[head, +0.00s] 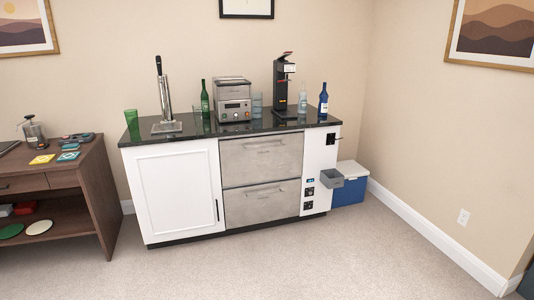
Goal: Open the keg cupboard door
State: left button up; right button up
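The keg cupboard door (176,193) is a white panelled door at the left of the bar cabinet, below the black counter. It appears closed, flush with the cabinet front. A black vertical handle (217,210) sits near its lower right edge. A chrome beer tap (165,98) stands on the counter above the door. Neither of my grippers shows in the head view, so their state is hidden.
Two steel drawers (262,160) adjoin the door on the right. A brown desk (92,185) stands to the left, apart from the cabinet. A blue cooler (349,187) is at the right end. The carpet (240,270) in front is clear.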

aim_at(176, 189)
jog(key=i, duration=1.7)
